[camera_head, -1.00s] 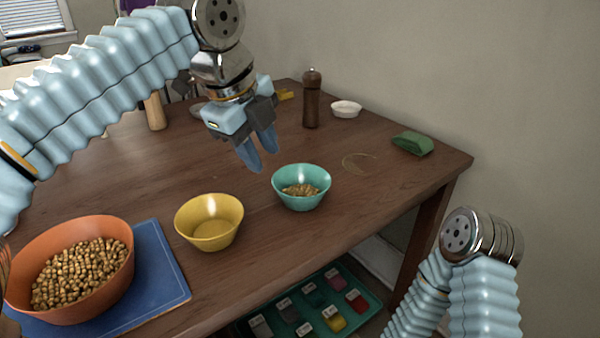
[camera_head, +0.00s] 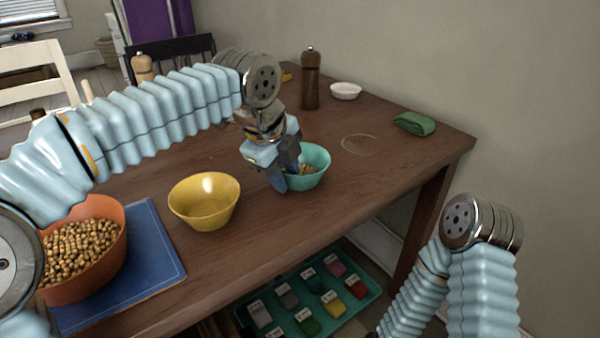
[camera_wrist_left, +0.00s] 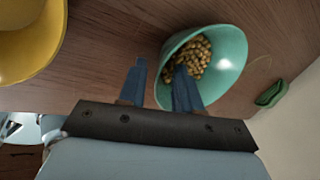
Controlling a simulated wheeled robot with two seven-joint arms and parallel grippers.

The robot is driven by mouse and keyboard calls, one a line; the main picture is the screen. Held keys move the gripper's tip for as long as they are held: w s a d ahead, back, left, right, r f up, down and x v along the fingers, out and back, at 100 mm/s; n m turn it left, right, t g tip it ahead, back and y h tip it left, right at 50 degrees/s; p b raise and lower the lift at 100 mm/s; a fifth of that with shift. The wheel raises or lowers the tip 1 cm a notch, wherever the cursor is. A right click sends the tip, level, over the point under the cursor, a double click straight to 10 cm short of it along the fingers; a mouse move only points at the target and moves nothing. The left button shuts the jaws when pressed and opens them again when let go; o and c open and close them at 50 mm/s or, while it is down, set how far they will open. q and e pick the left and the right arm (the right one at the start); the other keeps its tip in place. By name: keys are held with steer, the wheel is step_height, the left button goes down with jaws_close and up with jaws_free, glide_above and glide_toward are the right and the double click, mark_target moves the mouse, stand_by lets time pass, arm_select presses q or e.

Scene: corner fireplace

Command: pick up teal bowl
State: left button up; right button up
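The teal bowl (camera_head: 315,170) stands on the wooden table with small tan pieces in it. My left gripper (camera_head: 281,184) is at its left side and partly hides it. In the left wrist view the bowl (camera_wrist_left: 232,55) is seen from above with one finger in front of its inside and the other just outside its left rim. The two fingers (camera_wrist_left: 161,85) are apart, with the near-left rim showing between them. I cannot tell whether either finger touches the bowl. My right gripper is out of view; only part of that arm shows at the lower right.
A yellow bowl (camera_head: 205,203) stands left of the teal bowl. An orange bowl (camera_head: 95,275) of tan pieces is on a blue mat (camera_head: 160,255). A pepper mill (camera_head: 310,80), white dish (camera_head: 345,91) and green cloth (camera_head: 414,123) are farther back. A teal tray (camera_head: 372,292) lies below the table.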

arm_select(q)
jaws_close()
steer(key=shift+r, duration=0.15)
stand_by(0.4)
